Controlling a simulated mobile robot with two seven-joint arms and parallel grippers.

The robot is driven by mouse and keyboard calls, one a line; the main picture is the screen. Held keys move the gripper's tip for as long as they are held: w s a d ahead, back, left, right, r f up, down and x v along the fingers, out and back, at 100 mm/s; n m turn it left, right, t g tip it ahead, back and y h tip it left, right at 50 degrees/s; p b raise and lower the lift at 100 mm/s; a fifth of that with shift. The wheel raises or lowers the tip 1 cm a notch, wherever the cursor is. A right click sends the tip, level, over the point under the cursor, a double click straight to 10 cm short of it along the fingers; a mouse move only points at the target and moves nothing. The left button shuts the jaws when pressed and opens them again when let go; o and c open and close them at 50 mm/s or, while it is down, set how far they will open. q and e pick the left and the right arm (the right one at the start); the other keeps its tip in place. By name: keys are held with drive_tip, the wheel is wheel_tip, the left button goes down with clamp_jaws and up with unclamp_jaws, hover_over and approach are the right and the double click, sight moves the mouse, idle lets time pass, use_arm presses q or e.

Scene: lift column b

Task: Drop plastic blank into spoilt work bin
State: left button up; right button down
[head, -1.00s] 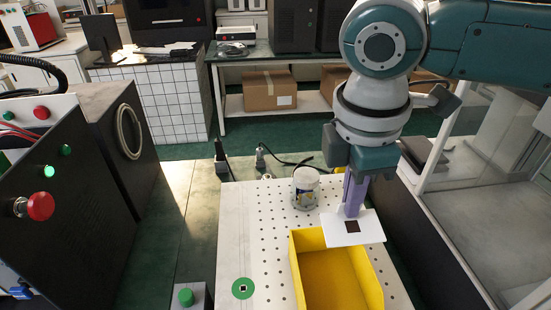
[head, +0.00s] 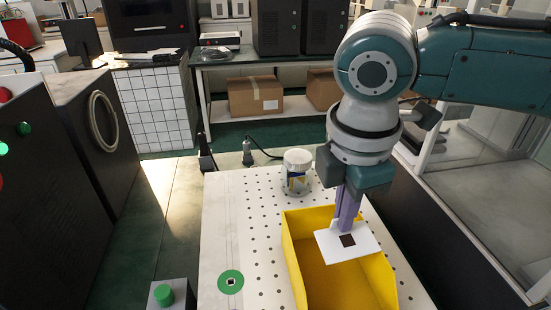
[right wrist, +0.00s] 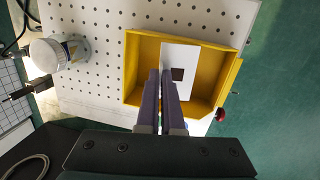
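The plastic blank (head: 333,246) is a flat white plate with a dark square on it. My right gripper (head: 345,226) is shut on the blank at its edge, with purple fingers pointing down. The blank also shows in the right wrist view (right wrist: 180,57), between the fingertips (right wrist: 162,80). The yellow bin (head: 292,262) stands open on the perforated table, and it also shows in the right wrist view (right wrist: 133,68). The blank is over the bin's opening, apparently above the rim. The bin looks empty where its inside shows. My left gripper is out of view.
A white tub (head: 298,170) stands on the white perforated table (head: 225,215) behind the bin. A green round marker (head: 231,282) lies left of the bin. A green button box (head: 165,296) stands at the front left. A black machine (head: 95,140) is at the left.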

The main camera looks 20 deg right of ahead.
drive_tip(key=shift+r, duration=0.1)
drive_tip(key=c, duration=1)
unclamp_jaws()
wheel_tip(320, 180, up, 10)
drive_tip(key=s+a, duration=0.1)
drive_tip(key=shift+p, duration=0.45)
drive_tip(key=shift+s+a, duration=0.1)
